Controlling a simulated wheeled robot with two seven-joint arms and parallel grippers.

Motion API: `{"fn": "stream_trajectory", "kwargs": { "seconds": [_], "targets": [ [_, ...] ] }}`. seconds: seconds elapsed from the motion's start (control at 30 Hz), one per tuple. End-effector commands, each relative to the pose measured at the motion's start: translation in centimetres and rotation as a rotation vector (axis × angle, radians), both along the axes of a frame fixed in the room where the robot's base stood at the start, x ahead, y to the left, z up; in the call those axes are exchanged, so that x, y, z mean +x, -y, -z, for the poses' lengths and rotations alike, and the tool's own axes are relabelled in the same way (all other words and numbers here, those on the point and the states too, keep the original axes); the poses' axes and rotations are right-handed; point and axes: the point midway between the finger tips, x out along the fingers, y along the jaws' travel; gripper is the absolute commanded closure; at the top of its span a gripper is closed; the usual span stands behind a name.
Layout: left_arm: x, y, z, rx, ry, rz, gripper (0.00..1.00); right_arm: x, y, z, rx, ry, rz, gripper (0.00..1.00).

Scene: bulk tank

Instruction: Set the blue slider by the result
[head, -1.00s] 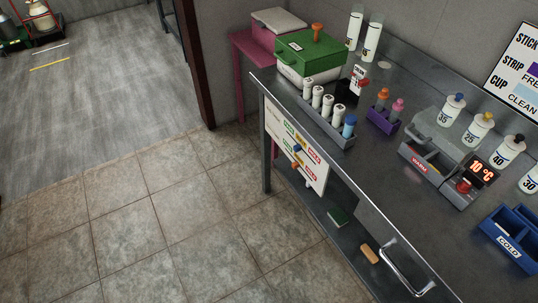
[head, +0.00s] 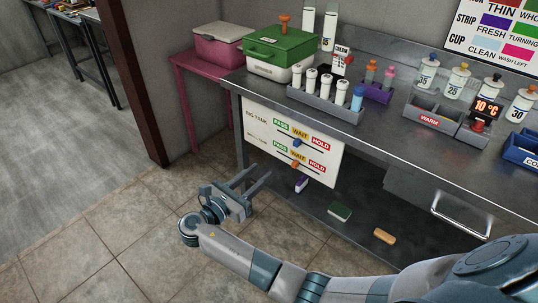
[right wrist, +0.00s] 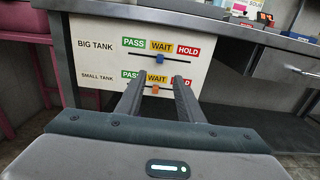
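The blue slider (head: 297,143) sits on the upper, BIG TANK track of a white board (head: 258,108) on the bench front, under the yellow WAIT label. It also shows in the right wrist view (right wrist: 160,59). An orange slider (head: 295,164) sits on the lower, SMALL TANK track, also under WAIT; in the right wrist view (right wrist: 155,90) it appears between my fingers. My right gripper (head: 256,180) is open and empty, in front of the board and apart from it. Its fingers also show in the right wrist view (right wrist: 158,80), pointing at the board. My left gripper is out of view.
On the bench are a green-lidded box (head: 283,50), a grey rack of bottles (head: 325,105), a purple holder (head: 378,93) and a WARM unit reading 10 °C (head: 487,107). A chart (head: 497,30) hangs behind. A drawer handle (head: 462,215) juts out at right. Floor at left is clear.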

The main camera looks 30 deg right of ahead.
Motion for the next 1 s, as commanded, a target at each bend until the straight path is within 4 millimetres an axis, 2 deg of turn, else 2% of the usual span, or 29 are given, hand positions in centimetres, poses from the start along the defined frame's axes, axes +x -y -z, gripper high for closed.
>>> {"fn": "stream_trajectory", "kwargs": {
  "seconds": [0.37, 0.57, 0.77, 1.0],
  "targets": [
    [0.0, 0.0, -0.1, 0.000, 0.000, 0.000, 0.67, 0.0, 0.1, -0.1, 0.000, 0.000, 0.000, 0.66],
    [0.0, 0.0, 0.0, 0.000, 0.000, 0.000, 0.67, 0.5, 1.1, -0.1, -0.002, 0.001, 0.001, 0.66],
    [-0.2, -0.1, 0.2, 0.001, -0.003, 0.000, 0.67, 1.4, 3.5, -0.1, -0.003, 0.001, 0.000, 0.66],
    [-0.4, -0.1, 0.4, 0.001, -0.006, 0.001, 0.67, 3.0, 7.4, -0.1, -0.003, -0.001, 0.002, 0.66]
  ]
}}
